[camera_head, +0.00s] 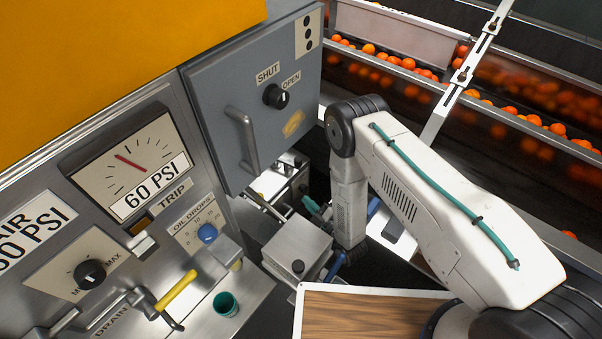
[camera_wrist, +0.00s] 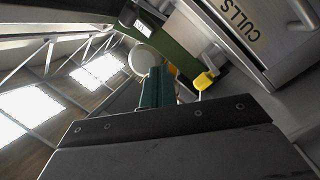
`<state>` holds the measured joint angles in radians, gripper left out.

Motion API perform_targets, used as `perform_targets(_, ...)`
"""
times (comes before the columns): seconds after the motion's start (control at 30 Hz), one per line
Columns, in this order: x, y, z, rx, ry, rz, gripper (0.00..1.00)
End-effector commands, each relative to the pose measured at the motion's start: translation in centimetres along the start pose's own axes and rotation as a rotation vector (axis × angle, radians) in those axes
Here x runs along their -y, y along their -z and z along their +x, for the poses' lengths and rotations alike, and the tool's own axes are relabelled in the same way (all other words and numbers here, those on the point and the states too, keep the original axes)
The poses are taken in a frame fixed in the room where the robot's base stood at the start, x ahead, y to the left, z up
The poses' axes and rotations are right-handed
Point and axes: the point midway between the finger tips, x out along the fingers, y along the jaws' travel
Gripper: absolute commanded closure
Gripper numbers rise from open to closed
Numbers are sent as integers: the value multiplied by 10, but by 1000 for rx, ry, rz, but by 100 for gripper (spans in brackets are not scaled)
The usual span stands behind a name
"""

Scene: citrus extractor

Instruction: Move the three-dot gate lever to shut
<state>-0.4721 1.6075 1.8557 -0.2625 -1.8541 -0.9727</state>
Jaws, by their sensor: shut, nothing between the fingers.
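A white plate with black dots (camera_head: 308,32) sits at the top right of a grey panel (camera_head: 215,110) in the head view. I cannot tell which part is the three-dot gate lever. My gripper shows in the wrist view with its green fingers (camera_wrist: 153,88) together and empty. In the head view my forearm hides much of the area around it.
A yellow-tipped lever (camera_wrist: 205,80) and a CULLS panel (camera_wrist: 262,40) are right of my fingers in the wrist view. A metal box (camera_head: 298,248), a yellow drain lever (camera_head: 176,290) and a green cup (camera_head: 225,304) stand low in the head view. Orange conveyors (camera_head: 440,75) run behind.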

Motion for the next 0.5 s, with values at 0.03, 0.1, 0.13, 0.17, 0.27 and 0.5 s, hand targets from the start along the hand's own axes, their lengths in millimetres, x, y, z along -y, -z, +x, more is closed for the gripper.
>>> perform_targets(0.03,0,-2,-1,12,-13,-109,100)
perform_targets(0.1,-2,-6,-2,32,-30,-269,100)
perform_targets(0.13,-3,-8,-2,41,-36,-331,100)
perform_targets(0.17,-4,-9,-2,49,-42,-389,100)
perform_targets(0.27,-9,-12,-1,68,-56,-544,100)
perform_targets(0.5,-11,-12,3,75,-58,-681,100)
